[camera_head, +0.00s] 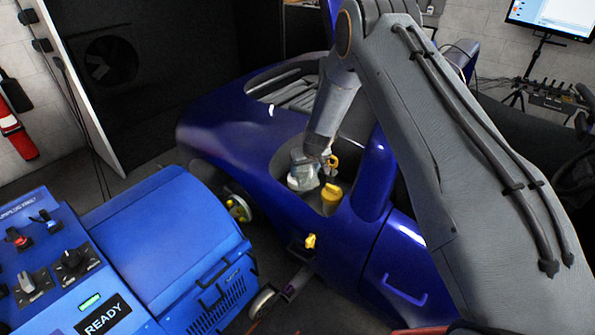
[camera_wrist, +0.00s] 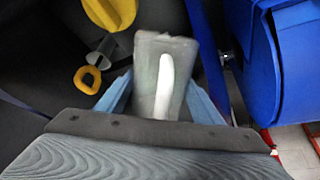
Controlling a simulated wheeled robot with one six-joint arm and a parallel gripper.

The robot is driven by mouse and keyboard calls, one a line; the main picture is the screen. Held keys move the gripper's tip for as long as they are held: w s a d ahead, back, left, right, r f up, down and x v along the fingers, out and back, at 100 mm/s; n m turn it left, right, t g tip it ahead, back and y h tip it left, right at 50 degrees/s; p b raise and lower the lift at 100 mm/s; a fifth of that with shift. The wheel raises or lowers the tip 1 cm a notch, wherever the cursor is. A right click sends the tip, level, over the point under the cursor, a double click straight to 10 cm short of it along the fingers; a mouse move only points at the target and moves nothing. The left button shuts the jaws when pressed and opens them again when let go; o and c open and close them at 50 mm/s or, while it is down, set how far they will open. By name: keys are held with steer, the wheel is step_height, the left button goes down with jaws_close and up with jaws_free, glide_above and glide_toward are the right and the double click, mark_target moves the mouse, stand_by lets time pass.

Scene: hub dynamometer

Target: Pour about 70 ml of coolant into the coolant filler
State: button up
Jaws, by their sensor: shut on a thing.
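My gripper (camera_wrist: 158,98) is shut on a grey-green container (camera_wrist: 148,62) with a white stripe, which I take for the coolant bottle. Its blue-grey fingers press on both sides of it. In the head view the pale container (camera_head: 303,177) is at the end of my arm, over a recess in the blue car's body. It looks tilted there, and no liquid is visible. A yellow cap-like part (camera_head: 331,197) stands close by.
The blue car (camera_head: 265,185) fills the middle, with another yellow part (camera_head: 311,241) on its side. A blue console (camera_head: 165,235) reading READY stands at the lower left. A monitor (camera_head: 552,16) is at the upper right. Dark floor separates console and car.

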steer(key=shift+w+r+p, duration=0.1)
steer(key=shift+r+p, duration=0.1)
steer(key=shift+p, duration=0.3)
steer(key=shift+d+g+p, duration=0.1)
steer(key=shift+g+p, duration=0.2)
steer(key=shift+p, duration=0.05)
steer(key=shift+w+r+g+h+b, duration=0.3)
steer(key=shift+g+b, duration=0.2)
steer(key=shift+b, duration=0.35)
steer(key=shift+s+f+t+p, duration=0.15)
steer(key=shift+s+t+p, duration=0.25)
steer(key=shift+p, duration=0.55)
steer(key=shift+w+a+f+t+b, duration=0.1)
steer(key=shift+a+f+t+b, duration=0.15)
steer(key=shift+b, duration=0.5)
steer(key=shift+d+f+t+b, duration=0.25)
steer(key=shift+b, duration=0.35)
steer(key=b, duration=0.4)
steer(key=shift+w, duration=0.2)
steer(key=shift+r+b, duration=0.25)
steer(key=shift+b, duration=0.9)
steer(key=b, duration=0.3)
steer(key=shift+t, duration=0.3)
